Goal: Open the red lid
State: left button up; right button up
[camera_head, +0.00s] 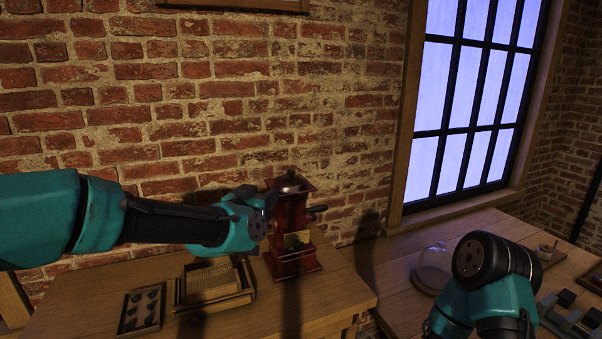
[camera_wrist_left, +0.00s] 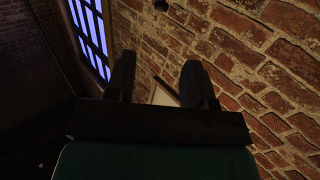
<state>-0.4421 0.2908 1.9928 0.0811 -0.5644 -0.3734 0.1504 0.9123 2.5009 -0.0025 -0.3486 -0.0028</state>
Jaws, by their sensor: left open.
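A dark red wooden device (camera_head: 294,262) with a small drawer-like front stands on the left wooden table, near the brick wall. Its top carries a pale rounded metal piece (camera_head: 290,187), and a dark handle sticks out to the right. I cannot make out a separate red lid. My left gripper (camera_head: 268,203) is beside the device's upper left and partly overlaps it. In the left wrist view its two dark fingers (camera_wrist_left: 158,78) are apart, with only the brick wall and a pale patch seen between them. My right gripper is out of view.
A wooden tray (camera_head: 245,298) and a small rack of dark round pieces (camera_head: 142,310) lie on the left table. A glass dome (camera_head: 433,265) and grey blocks (camera_head: 572,318) are on the right table. My right arm hangs over it. A gap separates the tables.

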aim_at(289, 172)
pick_arm(q)
jog(key=shift+a+r, duration=0.1)
jog(key=shift+r, duration=0.1)
jog(key=shift+w, duration=0.1)
jog(key=x, duration=1.7)
jog(key=shift+w, duration=0.15)
jog(key=shift+c, duration=0.4)
grip_shut()
